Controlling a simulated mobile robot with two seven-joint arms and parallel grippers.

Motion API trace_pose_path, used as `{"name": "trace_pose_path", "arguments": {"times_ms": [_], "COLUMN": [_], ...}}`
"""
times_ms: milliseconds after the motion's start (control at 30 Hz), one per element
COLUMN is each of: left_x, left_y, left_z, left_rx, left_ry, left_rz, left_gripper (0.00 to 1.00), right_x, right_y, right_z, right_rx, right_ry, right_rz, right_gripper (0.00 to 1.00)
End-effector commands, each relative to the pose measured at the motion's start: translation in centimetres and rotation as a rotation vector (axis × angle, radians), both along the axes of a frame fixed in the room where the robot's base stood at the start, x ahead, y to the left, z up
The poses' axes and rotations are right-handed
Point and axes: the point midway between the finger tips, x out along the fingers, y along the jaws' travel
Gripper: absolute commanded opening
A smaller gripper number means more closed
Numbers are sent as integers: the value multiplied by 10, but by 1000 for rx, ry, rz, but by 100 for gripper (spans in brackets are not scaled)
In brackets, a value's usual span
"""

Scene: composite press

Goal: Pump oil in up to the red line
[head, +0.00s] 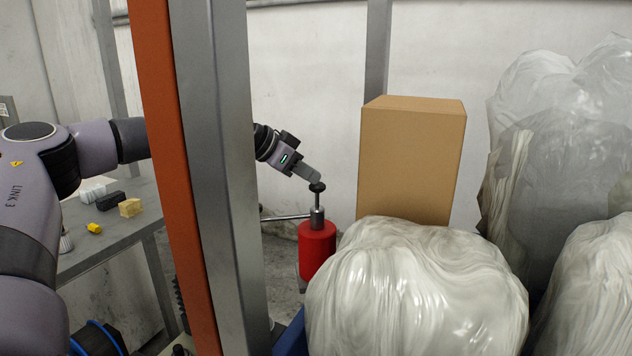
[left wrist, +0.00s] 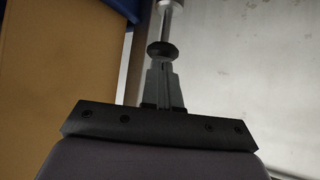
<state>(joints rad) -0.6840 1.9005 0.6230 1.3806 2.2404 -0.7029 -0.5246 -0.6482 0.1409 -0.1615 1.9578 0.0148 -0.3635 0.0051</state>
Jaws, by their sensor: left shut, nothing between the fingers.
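A red cylindrical pump (head: 316,245) stands on the floor behind the grey post. A metal rod with a black knob (head: 317,187) rises from its top, and a thin lever reaches out to the left. My left gripper (head: 314,180) is shut and empty, with its fingertips at the black knob; I cannot tell whether they touch. In the left wrist view the closed fingers (left wrist: 164,68) point at the dark knob (left wrist: 162,50), with the metal rod (left wrist: 172,15) beyond it. No red line or oil level shows. My right gripper is not in view.
An orange and grey post (head: 228,180) stands in front of my left arm. A cardboard box (head: 410,160) and plastic-wrapped bundles (head: 415,290) crowd the right. A grey table (head: 110,235) at left holds small items, including a yellow piece (head: 94,228).

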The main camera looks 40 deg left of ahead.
Motion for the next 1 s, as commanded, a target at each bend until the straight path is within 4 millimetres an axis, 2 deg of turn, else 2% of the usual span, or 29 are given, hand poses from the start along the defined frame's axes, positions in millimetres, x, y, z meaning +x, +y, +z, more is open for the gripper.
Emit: {"name": "trace_pose_path", "arguments": {"times_ms": [267,833,1000], "left_x": [0,0,0], "left_y": [0,0,0], "left_z": [1,46,51], "left_rx": [1,1,1], "left_ry": [2,0,1], "left_rz": [1,0,1], "left_gripper": [0,0,0], "right_x": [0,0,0], "right_y": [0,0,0], "right_z": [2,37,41], "right_rx": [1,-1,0], "right_ry": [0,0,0], "right_rz": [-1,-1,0], "right_gripper": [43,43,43]}}
